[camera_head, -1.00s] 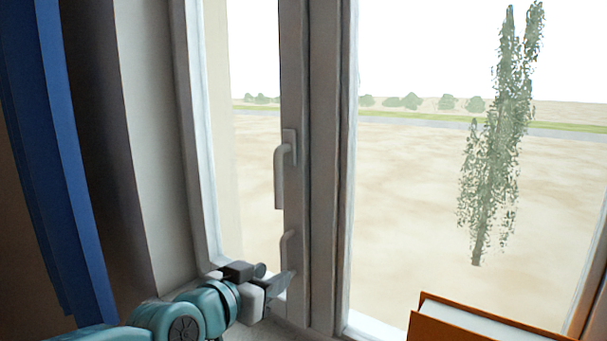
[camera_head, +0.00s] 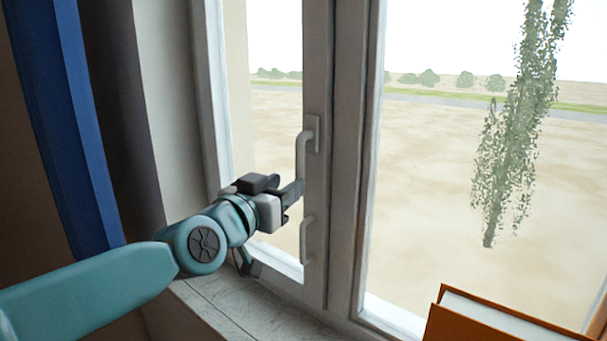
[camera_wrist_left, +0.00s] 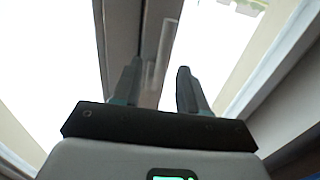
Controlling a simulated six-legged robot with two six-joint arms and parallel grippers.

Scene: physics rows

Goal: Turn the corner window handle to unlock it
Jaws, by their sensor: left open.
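The window handle (camera_head: 302,152) is a pale grey lever on a base plate on the window's middle frame, with its grip hanging down. My left gripper (camera_head: 294,190) is at the lower end of this lever and overlaps it in the head view. In the left wrist view my left gripper (camera_wrist_left: 159,85) is open, with a pale bar, apparently the handle (camera_wrist_left: 149,78), showing in the gap between its fingers. I cannot tell whether the fingers touch it. The lever's lower tip is hidden behind the gripper. My right gripper is not in view.
A second pale handle (camera_head: 305,240) sits lower on the same frame, just below my gripper. A stone sill (camera_head: 215,305) runs under the window. An orange book (camera_head: 490,318) stands at the lower right. A blue curtain (camera_head: 60,130) hangs at the left.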

